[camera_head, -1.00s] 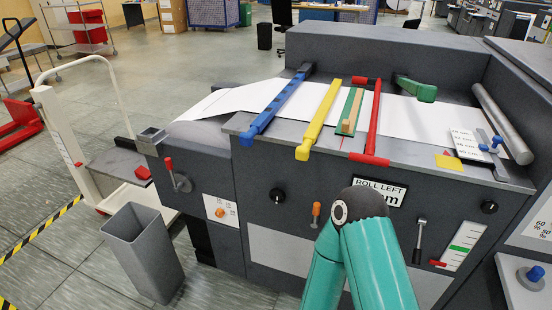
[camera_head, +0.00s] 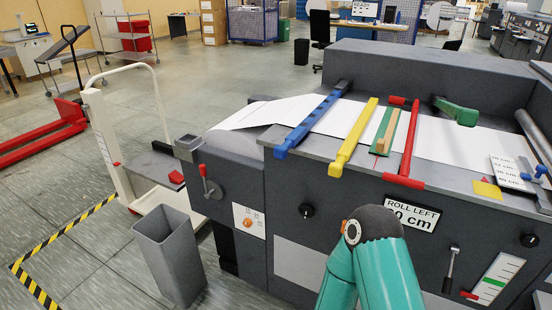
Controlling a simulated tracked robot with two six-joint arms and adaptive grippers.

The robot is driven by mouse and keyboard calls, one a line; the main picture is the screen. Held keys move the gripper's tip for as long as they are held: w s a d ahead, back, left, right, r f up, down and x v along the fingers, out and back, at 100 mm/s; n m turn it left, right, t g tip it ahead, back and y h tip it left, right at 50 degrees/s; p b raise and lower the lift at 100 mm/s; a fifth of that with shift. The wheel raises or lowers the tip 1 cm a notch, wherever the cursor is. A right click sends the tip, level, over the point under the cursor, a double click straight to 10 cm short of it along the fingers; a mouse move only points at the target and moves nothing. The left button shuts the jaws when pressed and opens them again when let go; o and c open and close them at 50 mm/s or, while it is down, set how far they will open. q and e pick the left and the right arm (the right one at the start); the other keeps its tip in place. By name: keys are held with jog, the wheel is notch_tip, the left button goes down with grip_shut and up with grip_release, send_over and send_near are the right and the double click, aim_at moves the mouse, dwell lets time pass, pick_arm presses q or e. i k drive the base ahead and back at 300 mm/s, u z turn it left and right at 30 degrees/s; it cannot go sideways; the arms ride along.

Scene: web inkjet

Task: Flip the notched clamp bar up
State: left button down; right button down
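Several coloured bars lie across the white paper web (camera_head: 452,147) on top of a grey machine. A blue bar (camera_head: 312,122) is at the left and shows small dark marks along its length. A yellow bar (camera_head: 354,138) is in the middle and a red bar (camera_head: 409,142) with crosspieces at both ends is at the right. All three lie down across the web. I cannot tell for sure which one is notched. A teal arm of mine bends at a dark joint in front of the machine. Neither gripper is in view.
A green strip with a wooden piece (camera_head: 388,130) lies between the yellow and red bars. A green handle (camera_head: 456,111) is behind. A grey bin (camera_head: 168,255) and a white lift cart (camera_head: 107,140) stand left of the machine.

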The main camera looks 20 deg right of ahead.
aim_at(281, 152)
jog(key=i, duration=0.85)
jog(key=z, duration=0.05)
